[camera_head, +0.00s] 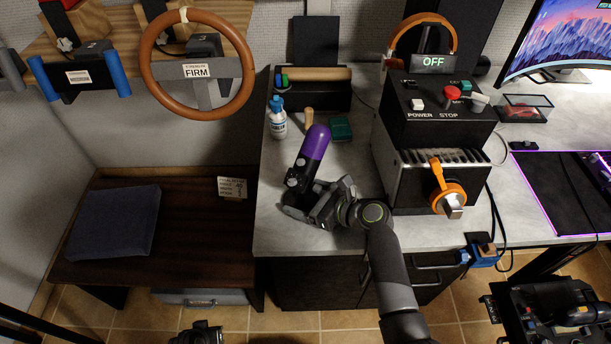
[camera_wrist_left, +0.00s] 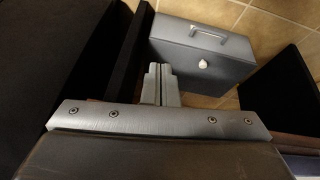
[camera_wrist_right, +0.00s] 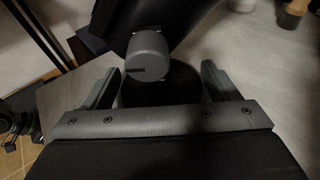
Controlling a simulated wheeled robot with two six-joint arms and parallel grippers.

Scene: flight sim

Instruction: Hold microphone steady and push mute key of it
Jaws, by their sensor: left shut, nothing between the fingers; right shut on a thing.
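The microphone (camera_head: 313,150) has a purple head and a dark body. It leans up and to the right above the grey desk. My right gripper (camera_head: 318,205) is shut on its lower body. In the right wrist view the dark microphone body (camera_wrist_right: 158,92) sits between the fingers of my right gripper (camera_wrist_right: 160,88), with a round grey knob facing the camera. Small knobs show on the body's left side in the head view; I cannot tell which part is the mute key. My left gripper (camera_wrist_left: 160,85) is shut and empty, low near the floor.
A black control box (camera_head: 436,120) with an orange lever stands right of the microphone. A white-blue bottle (camera_head: 278,120) and a green block (camera_head: 340,128) stand behind it. A steering wheel (camera_head: 197,65) hangs at left. A grey box (camera_wrist_left: 205,58) with a handle faces the left wrist.

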